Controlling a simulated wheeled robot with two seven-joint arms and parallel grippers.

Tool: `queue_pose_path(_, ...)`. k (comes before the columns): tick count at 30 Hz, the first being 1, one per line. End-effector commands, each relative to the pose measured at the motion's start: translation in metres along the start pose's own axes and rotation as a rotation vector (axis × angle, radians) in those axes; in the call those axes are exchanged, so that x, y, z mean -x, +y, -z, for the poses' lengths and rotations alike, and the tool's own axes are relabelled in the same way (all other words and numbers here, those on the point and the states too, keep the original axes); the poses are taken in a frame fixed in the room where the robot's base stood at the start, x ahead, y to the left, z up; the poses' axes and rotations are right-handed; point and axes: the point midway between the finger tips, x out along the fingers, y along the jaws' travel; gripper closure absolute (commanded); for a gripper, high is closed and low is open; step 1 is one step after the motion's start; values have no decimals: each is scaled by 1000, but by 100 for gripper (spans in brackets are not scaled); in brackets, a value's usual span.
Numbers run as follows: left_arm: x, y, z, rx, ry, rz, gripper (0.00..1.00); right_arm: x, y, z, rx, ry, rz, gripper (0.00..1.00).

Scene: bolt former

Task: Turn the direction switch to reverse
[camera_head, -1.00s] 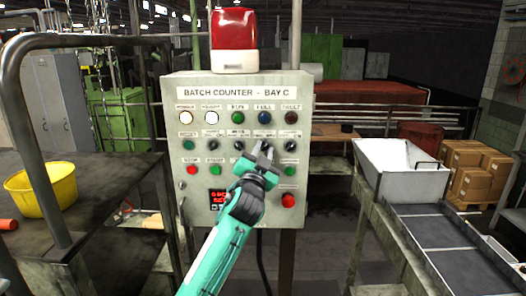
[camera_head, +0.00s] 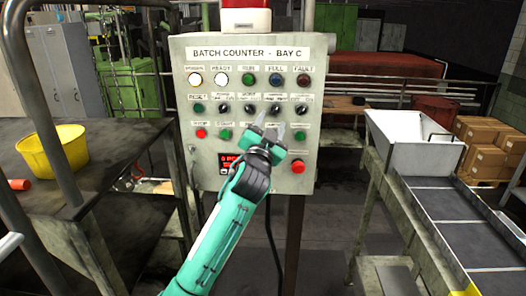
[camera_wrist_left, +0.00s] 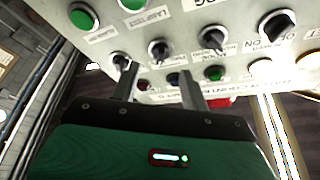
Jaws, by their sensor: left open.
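The control panel (camera_head: 262,60), marked BATCH COUNTER - BAY C, faces me. Its second row has a green button and several black rotary switches, such as one (camera_head: 250,109) and another to its right (camera_head: 275,109). Their small labels are too blurred to tell which is the direction switch. My left gripper (camera_head: 269,128) is open and empty, its fingertips just below these switches. In the left wrist view, the fingers (camera_wrist_left: 158,72) point at the panel, with a black switch (camera_wrist_left: 160,50) beyond the gap between them. Contact is not clear. My right gripper is out of view.
A red button (camera_head: 298,167) sits at the panel's lower right, beside the gripper. A dark table with a yellow bowl (camera_head: 52,148) stands at left.

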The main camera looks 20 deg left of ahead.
Motion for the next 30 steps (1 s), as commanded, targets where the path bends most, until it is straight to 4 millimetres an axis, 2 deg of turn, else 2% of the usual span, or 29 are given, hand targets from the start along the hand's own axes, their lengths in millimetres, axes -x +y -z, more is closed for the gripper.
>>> queue_pose_path(1,15,4,-6,1,1,0,54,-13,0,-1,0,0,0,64)
queue_pose_path(6,51,3,-5,1,2,0,54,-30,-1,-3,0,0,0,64)
queue_pose_path(12,82,2,-3,0,1,1,54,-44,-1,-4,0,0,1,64)
queue_pose_path(18,95,0,-1,1,0,0,54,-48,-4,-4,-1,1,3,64)
queue_pose_path(30,96,0,-1,0,0,0,54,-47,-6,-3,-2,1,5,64)
